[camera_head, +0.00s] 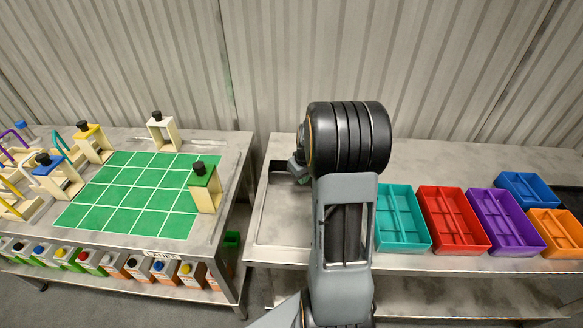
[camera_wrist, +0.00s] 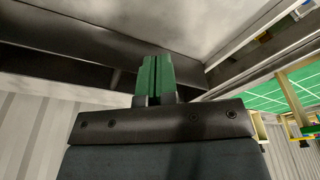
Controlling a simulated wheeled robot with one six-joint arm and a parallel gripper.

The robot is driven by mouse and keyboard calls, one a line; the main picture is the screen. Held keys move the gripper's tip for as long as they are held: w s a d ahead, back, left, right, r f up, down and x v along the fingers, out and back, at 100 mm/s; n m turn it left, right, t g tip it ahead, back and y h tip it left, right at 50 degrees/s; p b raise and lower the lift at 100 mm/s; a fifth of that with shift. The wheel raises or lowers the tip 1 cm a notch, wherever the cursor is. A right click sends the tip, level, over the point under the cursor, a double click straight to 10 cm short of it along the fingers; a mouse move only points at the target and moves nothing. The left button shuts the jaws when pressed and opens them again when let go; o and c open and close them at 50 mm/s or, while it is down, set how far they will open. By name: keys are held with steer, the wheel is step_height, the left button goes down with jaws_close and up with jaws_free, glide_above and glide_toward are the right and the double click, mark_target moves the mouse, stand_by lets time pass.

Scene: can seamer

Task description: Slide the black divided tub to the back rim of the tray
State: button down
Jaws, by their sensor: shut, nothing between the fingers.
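The black divided tub (camera_head: 279,167) shows as a small dark patch in the head view, near the back of the shallow metal tray (camera_head: 262,215). My arm hides most of it. In the wrist view, a wide dark shape with a divider, which looks like the tub (camera_wrist: 60,60), runs from the left edge to my fingers. My gripper (camera_wrist: 155,62) has green fingers, shut and empty, overlapping the tub's right end in that view. I cannot tell whether they touch it. In the head view my gripper is mostly hidden behind my wrist.
Teal (camera_head: 400,238), red (camera_head: 452,238), purple (camera_head: 505,232), blue (camera_head: 527,190) and orange (camera_head: 560,238) divided tubs stand to the right. A table with a green grid (camera_head: 130,195) and handled frames is left, across a gap. A corrugated wall (camera_head: 270,60) stands behind.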

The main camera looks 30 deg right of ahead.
mark_target(292, 180)
steer(key=w+p, duration=0.1)
steer(key=w, duration=0.4)
steer(key=shift+w+r, duration=0.1)
steer(key=shift+w, duration=0.2)
steer(key=shift+f+p, duration=0.3)
steer(key=shift+p, duration=0.2)
steer(key=shift+f+b, duration=0.4)
steer(key=shift+f, duration=0.2)
steer(key=shift+s+a+f, duration=0.1)
steer(key=shift+s+f, duration=0.05)
steer(key=shift+s, duration=0.05)
steer(key=shift+s+f+b, duration=0.1)
steer(key=shift+s+b, duration=0.4)
steer(key=shift+b, duration=0.1)
steer(key=shift+s, duration=0.15)
